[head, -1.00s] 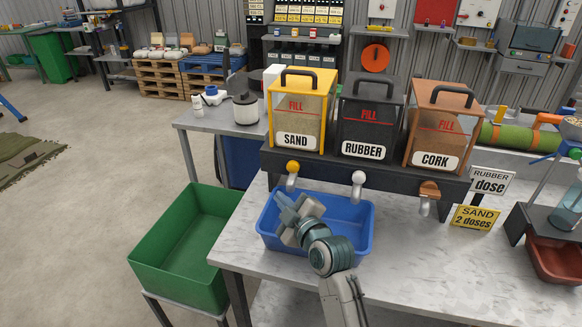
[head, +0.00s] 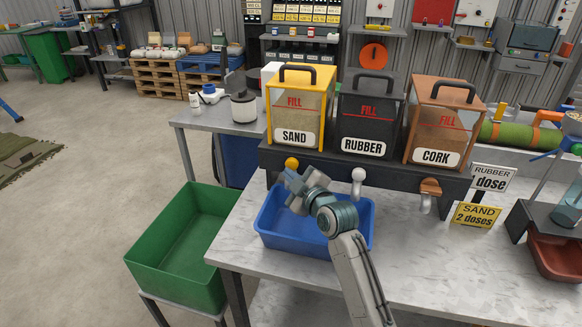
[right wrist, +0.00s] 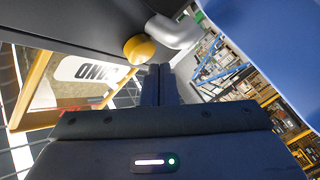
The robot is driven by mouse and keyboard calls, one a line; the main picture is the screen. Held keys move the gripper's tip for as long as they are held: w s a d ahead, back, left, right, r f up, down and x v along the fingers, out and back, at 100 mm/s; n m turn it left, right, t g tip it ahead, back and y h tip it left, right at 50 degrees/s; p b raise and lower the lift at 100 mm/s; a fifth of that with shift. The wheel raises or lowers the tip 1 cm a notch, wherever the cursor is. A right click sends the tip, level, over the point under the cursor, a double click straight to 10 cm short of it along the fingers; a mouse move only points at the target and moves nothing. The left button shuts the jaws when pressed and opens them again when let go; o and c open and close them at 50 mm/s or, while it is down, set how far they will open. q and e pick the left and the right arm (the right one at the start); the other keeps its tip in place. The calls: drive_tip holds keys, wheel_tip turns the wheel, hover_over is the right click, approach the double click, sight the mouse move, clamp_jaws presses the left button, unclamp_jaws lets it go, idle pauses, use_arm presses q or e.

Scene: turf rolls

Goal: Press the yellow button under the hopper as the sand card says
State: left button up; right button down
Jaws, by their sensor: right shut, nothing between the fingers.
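The yellow button (head: 291,163) sits on the front of the dark ledge under the yellow SAND hopper (head: 299,105). The yellow sand card (head: 475,216) stands on the table at the right and reads "SAND 2 doses". My right gripper (head: 288,177) is shut and empty, its tips just below the yellow button in the head view. In the right wrist view the shut fingers (right wrist: 160,72) point towards the yellow button (right wrist: 139,50), with the grey spout (right wrist: 175,32) beside it. Whether they touch the button I cannot tell. My left gripper is not in view.
A blue tray (head: 362,240) stands on the table below the SAND and RUBBER hoppers, under my right gripper. The RUBBER hopper (head: 365,115) and CORK hopper (head: 442,120) stand to the right. A green bin (head: 175,245) is left of the table.

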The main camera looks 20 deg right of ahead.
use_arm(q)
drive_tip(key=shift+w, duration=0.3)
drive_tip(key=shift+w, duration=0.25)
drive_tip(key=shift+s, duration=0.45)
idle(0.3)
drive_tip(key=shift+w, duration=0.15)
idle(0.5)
use_arm(e)
drive_tip(key=shift+w, duration=0.1)
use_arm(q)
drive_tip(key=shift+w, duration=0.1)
use_arm(e)
drive_tip(key=shift+w+d, duration=0.25)
drive_tip(key=shift+w, duration=0.05)
